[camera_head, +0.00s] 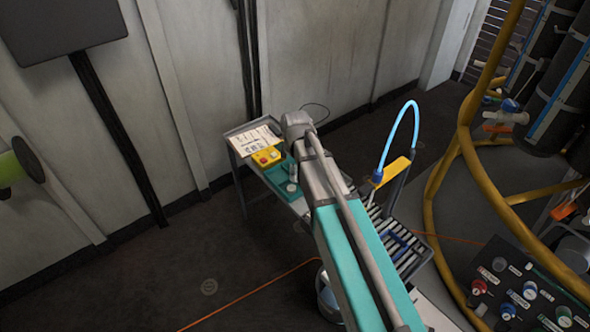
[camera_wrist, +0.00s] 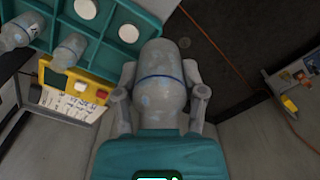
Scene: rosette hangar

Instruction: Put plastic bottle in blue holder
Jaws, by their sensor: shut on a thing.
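In the wrist view my gripper (camera_wrist: 160,82) is shut on a clear grey plastic bottle (camera_wrist: 162,62) with a thin blue band, one finger on each side. The bottle is above or beside a teal compartment tray (camera_wrist: 153,22); the exact gap cannot be told. The tray also shows in the head view (camera_head: 278,179). In the head view my arm hides the gripper and held bottle. A blue frame (camera_head: 401,243), perhaps the blue holder, lies on the roller rack, partly covered by my arm.
Two other bottles (camera_wrist: 70,50) and white round pieces (camera_wrist: 128,33) are in the tray. A yellow button box (camera_head: 266,157) and paper sheet (camera_head: 252,140) lie beside it. A yellow pipe frame (camera_head: 462,130) and knob panel (camera_head: 520,290) stand right. Floor at left is mostly clear.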

